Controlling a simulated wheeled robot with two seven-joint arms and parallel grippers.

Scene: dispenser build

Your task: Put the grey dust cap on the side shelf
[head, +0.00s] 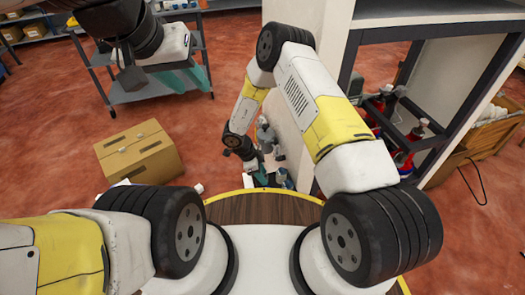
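I cannot make out the grey dust cap in the head view. My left gripper (187,79) is at the upper left, a white and dark body with teal finger parts, in front of a grey metal rack (158,92). Whether its fingers hold anything is not clear. My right gripper (275,170) hangs low in the middle, beside a white panel and beyond my base's front edge; its fingers are small and partly hidden. I cannot tell which shelf is the side shelf; a white and grey shelf unit (440,18) stands at the upper right.
A closed cardboard box (138,153) stands on the red floor left of the middle. Red bottles (417,131) stand inside the shelf unit. A wooden crate (480,138) is at the far right. Red floor (50,130) is free at the left.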

